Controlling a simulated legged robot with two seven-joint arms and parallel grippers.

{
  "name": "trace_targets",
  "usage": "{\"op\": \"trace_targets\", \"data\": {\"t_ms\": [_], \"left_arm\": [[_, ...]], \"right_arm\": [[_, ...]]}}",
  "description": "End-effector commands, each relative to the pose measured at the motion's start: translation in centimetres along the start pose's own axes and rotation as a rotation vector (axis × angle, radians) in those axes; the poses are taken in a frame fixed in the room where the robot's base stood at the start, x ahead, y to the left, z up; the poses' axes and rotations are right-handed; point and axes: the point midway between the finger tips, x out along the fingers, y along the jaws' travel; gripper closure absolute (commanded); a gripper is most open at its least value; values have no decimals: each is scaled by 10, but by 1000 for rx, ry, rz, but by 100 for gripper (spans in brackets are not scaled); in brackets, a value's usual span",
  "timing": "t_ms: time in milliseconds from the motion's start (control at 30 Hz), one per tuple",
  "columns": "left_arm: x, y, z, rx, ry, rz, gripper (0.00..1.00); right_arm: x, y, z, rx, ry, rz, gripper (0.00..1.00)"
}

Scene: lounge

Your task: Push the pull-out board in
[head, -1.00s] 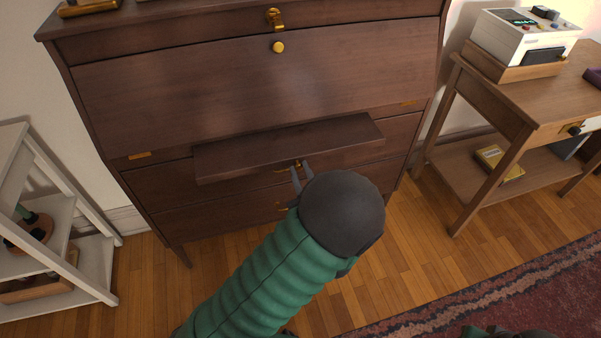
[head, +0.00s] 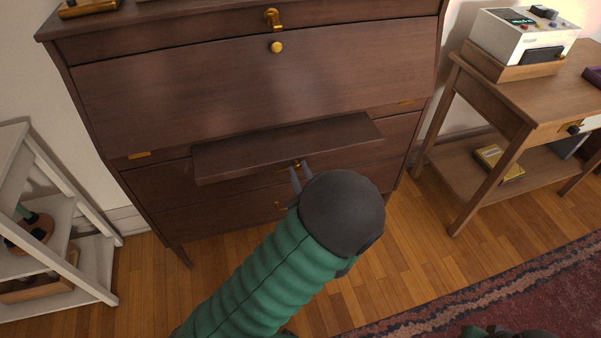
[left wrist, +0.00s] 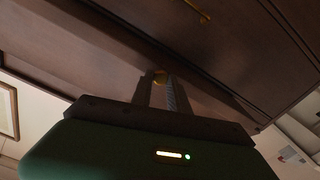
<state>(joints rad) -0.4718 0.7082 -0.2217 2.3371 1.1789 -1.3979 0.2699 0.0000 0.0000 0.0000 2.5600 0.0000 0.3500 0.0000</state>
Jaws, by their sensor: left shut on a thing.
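The dark wooden pull-out board (head: 285,146) sticks out from the front of the bureau (head: 250,85), below its closed sloping front. My left gripper (head: 300,172) is at the middle of the board's front edge. Its two fingers are shut on the small brass knob of the board (head: 297,163).
A white shelf (head: 60,240) stands at the left. A wooden side table (head: 510,110) with a white device (head: 525,35) stands at the right. A patterned rug (head: 500,300) lies at the lower right. Wooden floor (head: 400,240) is clear between them.

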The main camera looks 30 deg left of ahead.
Motion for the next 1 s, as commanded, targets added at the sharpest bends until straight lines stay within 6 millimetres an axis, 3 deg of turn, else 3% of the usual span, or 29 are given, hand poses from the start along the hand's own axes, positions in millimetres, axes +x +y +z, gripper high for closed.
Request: {"op": "trace_targets", "data": {"t_ms": [267, 367, 733, 833, 1000], "left_arm": [[0, 0, 2, 1, -7, 1, 100], [9, 0, 2, 0, -6, -1, 100], [106, 0, 4, -1, -6, -1, 100], [124, 0, 4, -1, -6, 0, 100], [135, 1, 2, 0, -5, 3, 100]], "right_arm": [[0, 0, 0, 0, 0, 0, 100], [0, 0, 0, 0, 0, 0, 100], [1, 0, 0, 0, 0, 0, 100], [2, 0, 0, 0, 0, 0, 100], [2, 0, 0, 0, 0, 0, 100]]}}
